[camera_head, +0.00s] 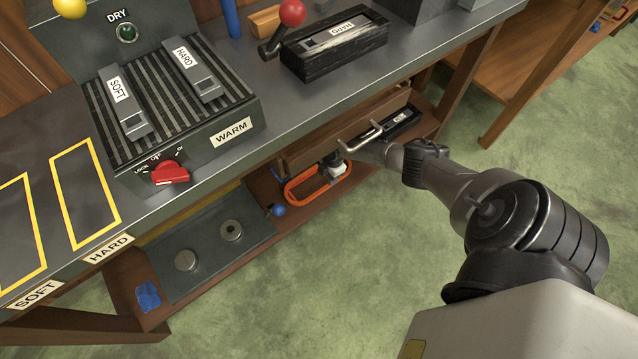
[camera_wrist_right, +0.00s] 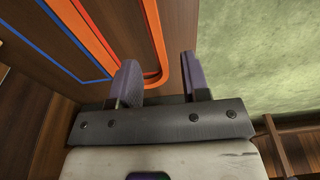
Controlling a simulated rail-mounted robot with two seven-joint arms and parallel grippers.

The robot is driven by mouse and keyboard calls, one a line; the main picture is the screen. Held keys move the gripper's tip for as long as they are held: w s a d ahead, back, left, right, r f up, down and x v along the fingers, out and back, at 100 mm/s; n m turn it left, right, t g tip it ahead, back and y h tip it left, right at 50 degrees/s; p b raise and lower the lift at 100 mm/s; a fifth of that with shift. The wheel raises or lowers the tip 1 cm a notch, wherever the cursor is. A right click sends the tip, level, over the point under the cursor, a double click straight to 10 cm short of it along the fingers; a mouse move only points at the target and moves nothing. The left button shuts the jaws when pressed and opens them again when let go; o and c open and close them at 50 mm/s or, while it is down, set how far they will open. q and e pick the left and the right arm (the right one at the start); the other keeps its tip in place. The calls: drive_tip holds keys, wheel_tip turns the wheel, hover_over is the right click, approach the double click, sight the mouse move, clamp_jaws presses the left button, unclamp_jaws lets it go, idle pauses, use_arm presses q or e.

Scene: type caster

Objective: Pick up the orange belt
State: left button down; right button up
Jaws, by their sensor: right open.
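The orange belt (camera_head: 320,196) lies as a long closed loop on the lower wooden shelf under the bench. My right gripper (camera_head: 337,168) is over the loop, just below the drawer front, and partly hides it. In the right wrist view the fingers (camera_wrist_right: 159,64) are open. The rounded end of the orange belt (camera_wrist_right: 155,35) appears between them, nearer the left finger. I cannot tell whether the fingers reach down around it. My left gripper is not in view.
A drawer with a metal handle (camera_head: 372,130) sits close above my right gripper. Open green floor (camera_head: 330,290) lies in front.

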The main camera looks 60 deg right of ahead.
drive_tip(key=shift+w+d+f+b, duration=0.1)
drive_tip(key=shift+d+f+b, duration=0.4)
drive_tip(key=shift+f, duration=0.3)
drive_tip(key=shift+a+f, duration=0.15)
drive_tip(key=shift+f, duration=0.25)
drive_tip(key=f+b, duration=0.2)
drive_tip(key=f, duration=0.1)
drive_tip(key=f+b, duration=0.1)
drive_tip(key=b, duration=0.1)
drive_tip(key=shift+w+a+f, duration=0.15)
drive_tip(key=shift+a+f, duration=0.2)
drive_tip(key=shift+f, duration=0.3)
clamp_jaws()
